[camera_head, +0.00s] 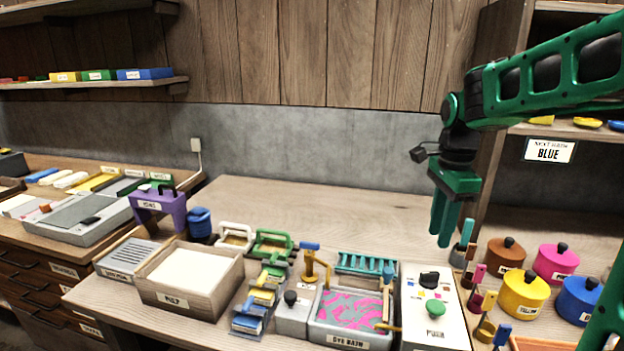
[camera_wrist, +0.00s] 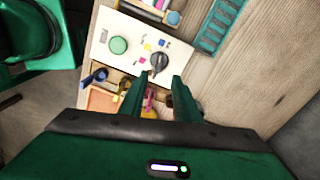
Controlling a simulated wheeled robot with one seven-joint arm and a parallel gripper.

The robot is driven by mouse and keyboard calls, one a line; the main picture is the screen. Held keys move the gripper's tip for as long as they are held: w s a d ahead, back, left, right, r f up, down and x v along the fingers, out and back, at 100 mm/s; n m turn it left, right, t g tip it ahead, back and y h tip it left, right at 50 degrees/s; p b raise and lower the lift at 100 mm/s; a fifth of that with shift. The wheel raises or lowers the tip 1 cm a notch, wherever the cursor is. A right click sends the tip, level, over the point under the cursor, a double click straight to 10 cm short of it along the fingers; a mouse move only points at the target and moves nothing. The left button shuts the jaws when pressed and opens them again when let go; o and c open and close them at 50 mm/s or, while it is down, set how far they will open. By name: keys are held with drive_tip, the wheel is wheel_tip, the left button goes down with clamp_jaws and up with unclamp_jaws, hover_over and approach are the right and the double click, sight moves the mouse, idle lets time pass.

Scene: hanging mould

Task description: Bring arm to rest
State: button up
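My green gripper (camera_head: 443,236) hangs from my raised arm at the right of the head view, fingers pointing down. It is in the air above the right side of the bench, over the area between the white control panel (camera_head: 433,318) and the coloured pots. In the wrist view the two fingers of my gripper (camera_wrist: 159,78) stand apart with nothing between them. The control panel (camera_wrist: 119,32) with its green button and dark knob lies beyond the fingertips there.
The dye bath (camera_head: 346,340), pulp box (camera_head: 225,284) and several small moulds crowd the bench front. Brown (camera_head: 504,254), yellow (camera_head: 523,297), pink (camera_head: 555,264) and blue (camera_head: 578,301) pots stand right. The bench back (camera_head: 300,205) is clear.

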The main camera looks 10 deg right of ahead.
drive_tip(key=s+d+f+n, duration=0.2)
drive_tip(key=s+n, duration=0.4)
drive_tip(key=s, duration=0.6)
drive_tip(key=s+d+f+n, duration=0.1)
drive_tip(key=s+f+n, duration=0.4)
drive_tip(key=s, duration=0.7)
drive_tip(key=shift+s+d+n, duration=0.2)
drive_tip(key=shift+d+n, duration=0.2)
drive_tip(key=shift+n, duration=0.6)
drive_tip(key=shift+w+f, duration=0.25)
drive_tip(key=shift+w, duration=0.35)
